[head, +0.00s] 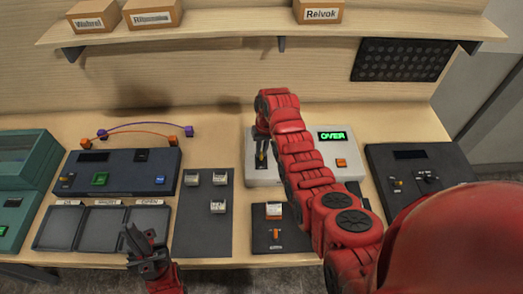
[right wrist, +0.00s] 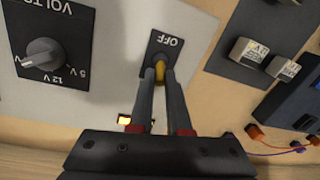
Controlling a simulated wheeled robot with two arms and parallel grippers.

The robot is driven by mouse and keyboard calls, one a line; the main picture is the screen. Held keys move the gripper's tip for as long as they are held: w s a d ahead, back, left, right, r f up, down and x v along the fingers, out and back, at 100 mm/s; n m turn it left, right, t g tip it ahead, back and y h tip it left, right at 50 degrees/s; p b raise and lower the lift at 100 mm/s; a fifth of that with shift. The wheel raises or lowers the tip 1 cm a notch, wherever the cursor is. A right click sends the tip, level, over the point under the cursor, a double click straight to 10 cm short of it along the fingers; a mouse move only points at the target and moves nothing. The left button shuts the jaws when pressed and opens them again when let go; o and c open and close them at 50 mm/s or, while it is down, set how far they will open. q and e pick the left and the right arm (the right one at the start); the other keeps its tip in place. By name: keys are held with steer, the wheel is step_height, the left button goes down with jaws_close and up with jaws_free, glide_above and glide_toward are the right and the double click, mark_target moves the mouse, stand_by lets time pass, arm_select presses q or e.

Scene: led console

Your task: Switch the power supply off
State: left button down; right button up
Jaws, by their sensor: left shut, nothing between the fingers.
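The power supply (head: 292,172) is a pale box at the back of the bench, with a green display (head: 332,136) reading "OVER". Its yellow switch lever (head: 261,160) also shows in the right wrist view (right wrist: 160,71), on a dark plate beside the word "OFF" (right wrist: 170,41). My right gripper (right wrist: 159,76) has its fingertips at this lever, one on each side. I cannot tell whether they press on it. The fingers partly hide the lever. My left gripper (head: 146,256) is shut and empty, low at the front near the trays.
A dark voltage dial (right wrist: 43,53) sits beside the switch. An orange light (right wrist: 128,120) glows near the fingers. A dark console (head: 122,172) with arched cables is at left; another dark unit (head: 415,178) is at right. A shelf (head: 235,28) with boxes hangs above.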

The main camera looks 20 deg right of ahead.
mark_target(261, 159)
steer(key=shift+t+b, duration=0.3)
jaws_close()
steer(key=t+b, duration=0.1)
steer(key=s+t+b, duration=0.1)
steer(key=b, duration=0.1)
steer(key=shift+a+f+h, duration=0.15)
steer(key=shift+h, duration=0.25)
steer(key=t+b, duration=0.2)
steer(key=b, duration=0.1)
steer(key=s+t+h+b, duration=0.1)
steer(key=t+b, duration=0.1)
steer(key=b, duration=0.2)
steer(key=s+t+b, duration=0.1)
steer(key=b, duration=0.2)
steer(key=shift+s+a+f+t+b, duration=0.15)
steer(key=shift+a+f+t+b, duration=0.15)
steer(key=shift+t+b, duration=0.1)
steer(key=shift+s+a+r+t+h+b, duration=0.1)
steer(key=shift+s+r+t+h+b, duration=0.1)
steer(key=shift+t+h+b, duration=0.4)
steer(key=o, duration=0.7)
jaws_free()
steer(key=shift+w, duration=0.15)
steer(key=shift+r, duration=0.1)
